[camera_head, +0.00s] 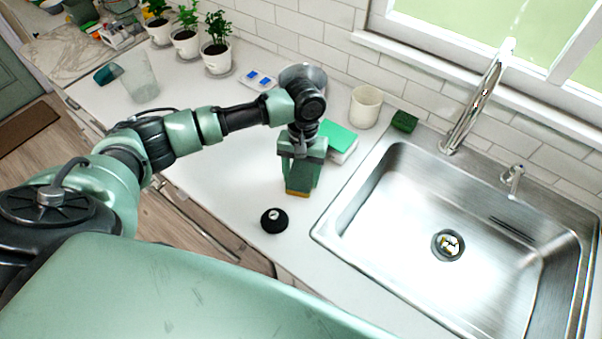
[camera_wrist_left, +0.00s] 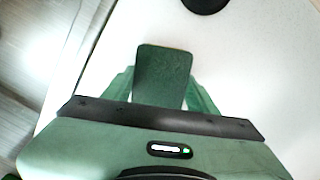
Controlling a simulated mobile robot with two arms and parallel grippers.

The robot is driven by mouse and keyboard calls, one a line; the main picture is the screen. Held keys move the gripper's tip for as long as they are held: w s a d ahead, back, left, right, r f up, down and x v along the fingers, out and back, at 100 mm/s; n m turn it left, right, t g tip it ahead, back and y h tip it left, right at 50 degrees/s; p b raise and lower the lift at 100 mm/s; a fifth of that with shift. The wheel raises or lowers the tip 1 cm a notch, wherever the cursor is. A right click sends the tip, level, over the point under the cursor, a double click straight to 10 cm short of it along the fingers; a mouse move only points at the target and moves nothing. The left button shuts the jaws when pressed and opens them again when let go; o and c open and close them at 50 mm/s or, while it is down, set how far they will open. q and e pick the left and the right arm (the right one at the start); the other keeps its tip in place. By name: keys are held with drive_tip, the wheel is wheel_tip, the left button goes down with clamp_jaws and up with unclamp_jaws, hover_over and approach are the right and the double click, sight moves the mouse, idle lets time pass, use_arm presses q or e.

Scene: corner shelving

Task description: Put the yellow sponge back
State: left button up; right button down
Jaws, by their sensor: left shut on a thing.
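My left gripper (camera_head: 300,180) points down over the white counter, left of the sink. It is shut on the yellow sponge (camera_head: 297,193), whose yellow lower edge shows below the fingers. In the left wrist view the sponge (camera_wrist_left: 163,77) shows a dark green face with a thin yellowish edge, between the fingers of the left gripper (camera_wrist_left: 163,95). I cannot tell whether the sponge touches the counter. My right gripper is not in view.
A sink (camera_head: 380,190) with a faucet (camera_head: 478,98) is on the right. A dark green sponge (camera_head: 404,121) lies at its back left corner. A cream cup (camera_head: 366,106), a green-topped block (camera_head: 338,138) and a black round timer (camera_head: 274,220) stand near the gripper. Potted plants (camera_head: 217,58) stand further back.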

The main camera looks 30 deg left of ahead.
sight(303, 171)
use_arm(q)
drive_tip(key=shift+f, duration=0.1)
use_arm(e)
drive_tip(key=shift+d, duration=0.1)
use_arm(q)
drive_tip(key=o, duration=1.2)
drive_tip(key=shift+o, duration=0.5)
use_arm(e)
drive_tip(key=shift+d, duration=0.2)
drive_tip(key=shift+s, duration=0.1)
use_arm(q)
wheel_tip(303, 171, up, 12)
drive_tip(key=w+b, duration=0.1)
drive_tip(key=b, duration=0.1)
drive_tip(key=shift+w+a+b, duration=0.15)
drive_tip(key=shift+w+b, duration=0.1)
drive_tip(key=shift+b, duration=0.15)
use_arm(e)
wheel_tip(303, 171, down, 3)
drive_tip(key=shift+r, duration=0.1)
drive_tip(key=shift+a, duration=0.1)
